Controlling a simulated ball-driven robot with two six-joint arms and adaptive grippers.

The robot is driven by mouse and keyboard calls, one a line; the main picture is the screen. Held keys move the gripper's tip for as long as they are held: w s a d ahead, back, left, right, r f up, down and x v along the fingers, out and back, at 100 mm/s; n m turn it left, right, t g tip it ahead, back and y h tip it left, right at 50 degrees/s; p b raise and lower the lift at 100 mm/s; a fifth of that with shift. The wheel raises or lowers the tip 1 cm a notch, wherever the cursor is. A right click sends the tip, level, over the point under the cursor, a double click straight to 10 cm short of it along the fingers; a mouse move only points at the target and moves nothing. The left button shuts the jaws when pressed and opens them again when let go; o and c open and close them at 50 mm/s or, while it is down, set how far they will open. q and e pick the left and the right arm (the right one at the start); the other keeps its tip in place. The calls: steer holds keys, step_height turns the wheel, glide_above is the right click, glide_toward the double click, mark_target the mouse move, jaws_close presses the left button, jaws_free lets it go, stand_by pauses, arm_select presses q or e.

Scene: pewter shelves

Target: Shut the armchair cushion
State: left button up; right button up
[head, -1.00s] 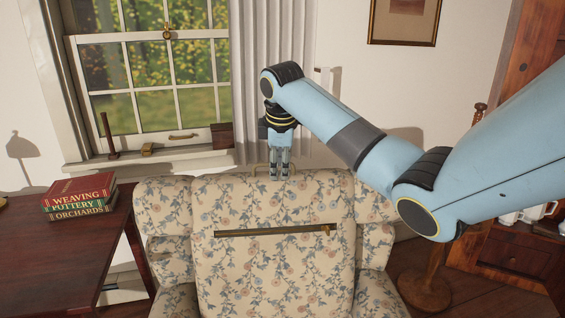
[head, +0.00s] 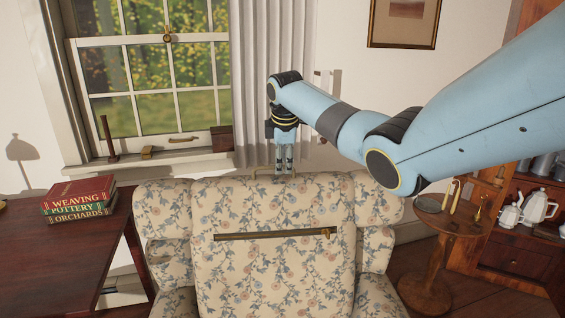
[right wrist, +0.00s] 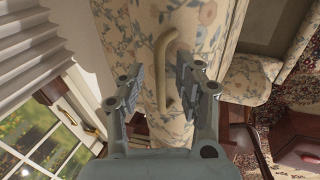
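The armchair cushion (head: 275,275) is a floral, upright back cushion in the middle of the head view. A dark, brass-edged strip (head: 270,235) crosses its front, with a small brass piece (head: 331,232) at the right end. A pale curved handle (right wrist: 160,68) sits at the chair's top edge; in the head view it is partly hidden behind my right gripper (head: 285,168). In the right wrist view my right gripper (right wrist: 160,88) is open, its fingers on either side of the handle, with no clear grip on it. My left gripper is not in view.
A dark table (head: 60,255) with stacked books (head: 78,200) stands at the left. A window (head: 150,80) and curtain (head: 262,80) are behind the chair. A round wooden side table (head: 455,225) with candles stands at the right, near a cabinet (head: 515,255) with white jugs.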

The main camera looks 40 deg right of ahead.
steer(key=shift+f, duration=0.15)
steer(key=shift+c, duration=0.4)
jaws_close()
